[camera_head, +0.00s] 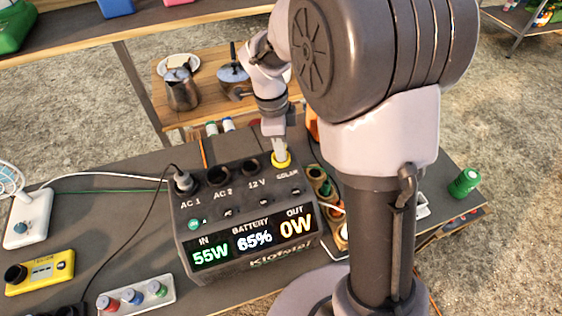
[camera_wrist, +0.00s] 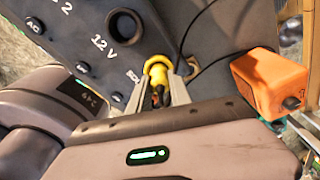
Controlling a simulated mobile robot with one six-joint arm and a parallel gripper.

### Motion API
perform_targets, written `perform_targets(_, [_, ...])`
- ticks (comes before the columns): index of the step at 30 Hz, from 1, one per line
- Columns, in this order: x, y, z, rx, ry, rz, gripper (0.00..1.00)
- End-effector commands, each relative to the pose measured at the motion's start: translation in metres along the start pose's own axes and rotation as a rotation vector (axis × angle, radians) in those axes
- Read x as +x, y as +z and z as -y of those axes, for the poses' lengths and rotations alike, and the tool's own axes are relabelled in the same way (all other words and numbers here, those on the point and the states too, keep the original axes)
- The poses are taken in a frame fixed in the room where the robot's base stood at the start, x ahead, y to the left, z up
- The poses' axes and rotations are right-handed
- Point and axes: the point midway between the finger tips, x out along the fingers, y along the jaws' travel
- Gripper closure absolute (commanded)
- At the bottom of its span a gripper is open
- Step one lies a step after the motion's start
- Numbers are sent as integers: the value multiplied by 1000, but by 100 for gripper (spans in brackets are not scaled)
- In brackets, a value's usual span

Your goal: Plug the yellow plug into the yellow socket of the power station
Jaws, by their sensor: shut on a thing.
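The dark power station (camera_head: 240,262) stands on the table with sockets labelled AC 1, AC 2, 12 V and SOLAR along its top. Its display reads IN 55W, BATTERY 65%, OUT 0W. The yellow plug (camera_wrist: 157,76) is between the fingers of my gripper (camera_wrist: 168,78), which is shut on it. The plug is at the SOLAR socket, where a yellow ring (camera_head: 282,161) shows around the spot. In the head view my gripper (camera_head: 279,147) points down onto it. My fingers hide much of the plug, and I cannot tell how deep it sits.
A black plug (camera_head: 183,180) with a cable is in AC 1. An orange box (camera_wrist: 268,84) is right of the station in the wrist view. A yellow box (camera_head: 40,272) and a strip with coloured knobs (camera_head: 136,296) lie at the left. A green can (camera_head: 464,182) is at the right.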

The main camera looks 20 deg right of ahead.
Motion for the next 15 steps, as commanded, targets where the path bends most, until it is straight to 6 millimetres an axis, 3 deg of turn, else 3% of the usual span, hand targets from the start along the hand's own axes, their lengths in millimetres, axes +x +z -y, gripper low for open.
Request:
perform_targets(7, [2, 0, 0, 0, 0, 0, 100])
perform_targets(8, [2, 0, 0, 0, 0, 0, 72])
perform_targets(9, [2, 0, 0, 0, 0, 0, 64])
perform_targets(11, [2, 0, 0, 0, 0, 0, 52])
perform_targets(15, [2, 0, 0, 0, 0, 0, 50])
